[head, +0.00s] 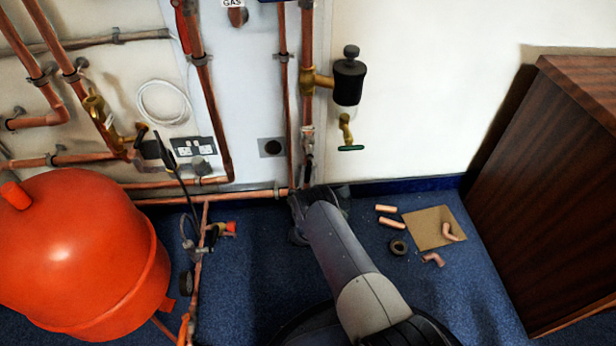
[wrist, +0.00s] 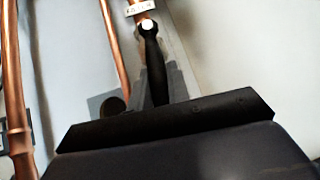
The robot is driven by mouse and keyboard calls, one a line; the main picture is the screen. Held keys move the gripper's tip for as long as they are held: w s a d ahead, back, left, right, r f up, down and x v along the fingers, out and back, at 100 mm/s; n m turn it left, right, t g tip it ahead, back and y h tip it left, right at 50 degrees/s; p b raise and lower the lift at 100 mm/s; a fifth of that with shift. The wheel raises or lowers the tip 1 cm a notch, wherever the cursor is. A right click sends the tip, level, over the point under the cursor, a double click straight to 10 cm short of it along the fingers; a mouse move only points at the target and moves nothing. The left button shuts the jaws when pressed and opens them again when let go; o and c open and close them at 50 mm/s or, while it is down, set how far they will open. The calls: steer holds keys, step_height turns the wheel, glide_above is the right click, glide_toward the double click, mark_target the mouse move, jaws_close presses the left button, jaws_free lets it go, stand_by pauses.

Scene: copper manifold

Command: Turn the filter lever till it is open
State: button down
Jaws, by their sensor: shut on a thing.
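The filter lever has a black handle (head: 309,162) on the vertical copper pipe right of centre in the head view, just below a pale label. In the wrist view the lever (wrist: 154,62) runs down from a bright round pivot, roughly in line with the pipe above it. The label (wrist: 140,8) there is too small to read surely. My gripper (wrist: 160,88) is shut on the lower part of the lever. In the head view my own arm hides most of the gripper.
A brass fitting with a black canister (head: 349,80) and a green-handled tap (head: 350,148) stick out to the right. A red vessel (head: 85,255) stands at left, a wooden cabinet (head: 555,180) at right. Loose copper pieces lie around a cardboard sheet (head: 425,228) on the floor.

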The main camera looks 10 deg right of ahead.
steer(key=shift+f, duration=0.1)
steer(key=c, duration=1.3)
jaws_free()
steer(key=shift+c, duration=0.2)
